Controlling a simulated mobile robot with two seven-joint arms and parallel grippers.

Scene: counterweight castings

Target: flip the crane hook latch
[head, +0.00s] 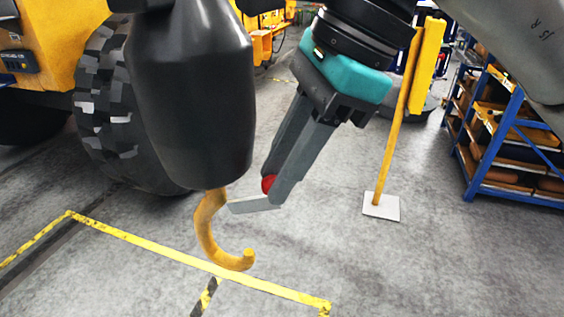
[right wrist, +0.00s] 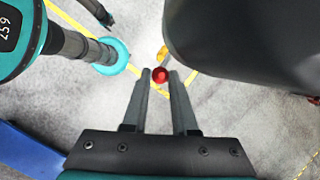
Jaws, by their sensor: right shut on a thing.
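A black hook block (head: 190,95) hangs in the head view, with an orange-yellow crane hook (head: 207,230) below it, its tip curving to the right. A flat light-grey latch (head: 252,205) reaches from near the hook's neck to the right, above the hook's tip. A red knob (head: 268,184) sits by the latch's outer end. My right gripper (head: 272,190) is shut on the red knob. In the right wrist view, the knob (right wrist: 160,75) lies between the fingertips, and the hook (right wrist: 162,55) shows just beyond, mostly hidden by the block. My left gripper is not clearly in view.
A yellow machine with a large black tyre (head: 110,110) stands behind the block. A yellow post (head: 388,140) on a white base stands to the right, with a blue rack (head: 470,180) beyond. Yellow tape (head: 150,245) marks the grey floor, which is clear below the hook.

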